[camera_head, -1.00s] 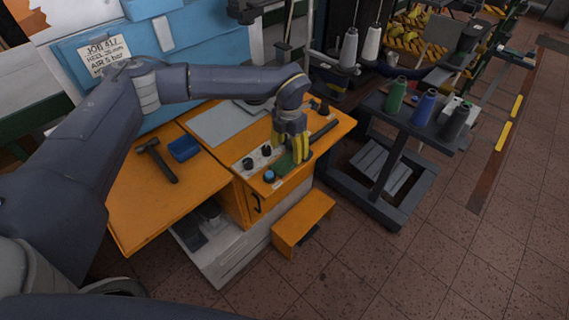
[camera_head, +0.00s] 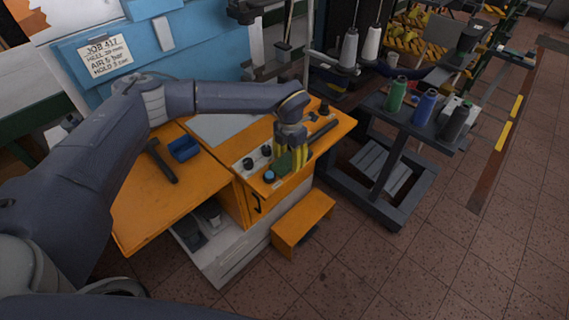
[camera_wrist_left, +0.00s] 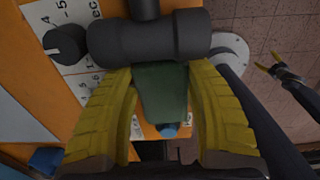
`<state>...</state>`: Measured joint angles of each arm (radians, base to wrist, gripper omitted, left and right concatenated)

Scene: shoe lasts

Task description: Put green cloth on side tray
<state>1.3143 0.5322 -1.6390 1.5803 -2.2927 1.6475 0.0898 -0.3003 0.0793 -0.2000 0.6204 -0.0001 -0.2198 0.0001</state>
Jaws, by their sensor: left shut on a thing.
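The green cloth (camera_head: 284,162) is a small dark-green piece at the front edge of the orange bench's control panel. My left gripper (camera_head: 291,160) points down over it with its yellow fingers shut on it. In the left wrist view the cloth (camera_wrist_left: 160,88) sits between the two yellow fingers, in front of a dark cylinder. My right gripper (camera_wrist_left: 268,63) shows small at the right of that view, its yellow fingertips spread and empty. I cannot tell for certain which surface is the side tray; a dark cart (camera_head: 393,128) with a tray-like top stands at the right.
A blue box (camera_head: 184,148) and a hammer (camera_head: 163,163) lie on the orange bench (camera_head: 150,208). A blue knob (camera_head: 269,175) is close to the gripper. Green (camera_head: 396,95), blue (camera_head: 424,107) and dark (camera_head: 454,122) spools stand on the cart. Floor lies between bench and cart.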

